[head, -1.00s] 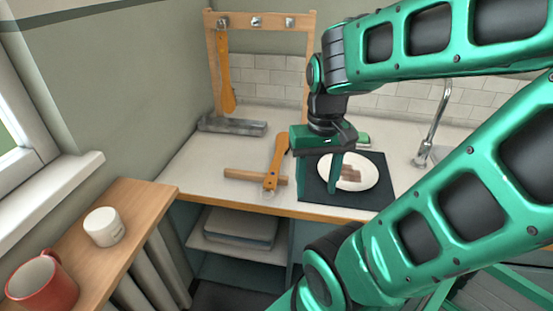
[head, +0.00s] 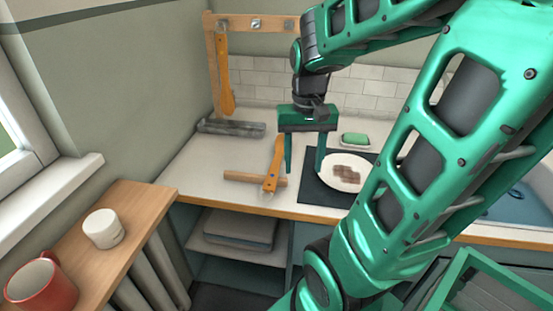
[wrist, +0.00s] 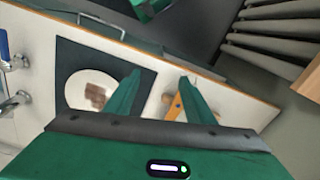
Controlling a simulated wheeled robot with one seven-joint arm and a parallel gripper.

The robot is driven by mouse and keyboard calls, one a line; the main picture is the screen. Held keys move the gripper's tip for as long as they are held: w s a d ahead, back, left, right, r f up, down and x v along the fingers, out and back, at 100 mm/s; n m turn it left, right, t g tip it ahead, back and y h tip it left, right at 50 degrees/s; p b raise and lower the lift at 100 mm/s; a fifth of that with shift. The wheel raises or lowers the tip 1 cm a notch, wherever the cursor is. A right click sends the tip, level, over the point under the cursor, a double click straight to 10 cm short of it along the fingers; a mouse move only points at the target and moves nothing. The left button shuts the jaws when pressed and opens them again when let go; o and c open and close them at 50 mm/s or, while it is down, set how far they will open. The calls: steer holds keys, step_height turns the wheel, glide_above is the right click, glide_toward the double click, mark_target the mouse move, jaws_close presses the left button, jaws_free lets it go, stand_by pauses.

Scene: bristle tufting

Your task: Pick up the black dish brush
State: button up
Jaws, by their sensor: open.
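An orange-handled tool (head: 270,180) lies on the counter across a paler wooden bar (head: 240,177). Its far end is hidden behind my gripper's left finger, and I cannot tell for sure that it is the black dish brush. A similar orange-handled tool (head: 225,80) hangs upright from the wooden rack at the back. My gripper (head: 305,170) points down, open and empty, above the counter between the lying tool and the plate. In the wrist view, my gripper (wrist: 160,76) shows its fingers apart, with the orange handle (wrist: 172,108) beside and partly behind the right finger.
A white plate (head: 357,168) with brown stains sits on a dark mat (head: 312,190). A green sponge (head: 354,138) is behind it. A grey tray (head: 230,128) lies beneath the rack (head: 280,24). A white cup (head: 103,229) and red mug (head: 50,285) stand on the left ledge.

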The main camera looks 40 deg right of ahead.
steer(key=w+d+f+m, duration=0.15)
steer(key=w+d, duration=0.25)
steer(key=w, duration=0.5)
steer(key=m, duration=0.1)
glide_toward(275, 165)
steer(key=shift+s+d, duration=0.25)
steer(key=shift+d, duration=0.05)
steer(key=shift+w+f, duration=0.2)
steer(key=shift+f, duration=0.05)
step_height(275, 165, down, 5)
steer(key=shift+r, duration=0.1)
steer(key=shift+s+a+f, duration=0.1)
steer(key=shift+a+f, duration=0.05)
steer(key=shift+f, duration=1.25)
steer(key=shift+a+f, duration=0.15)
steer(key=shift+f, duration=1.25)
steer(key=c, duration=1.2)
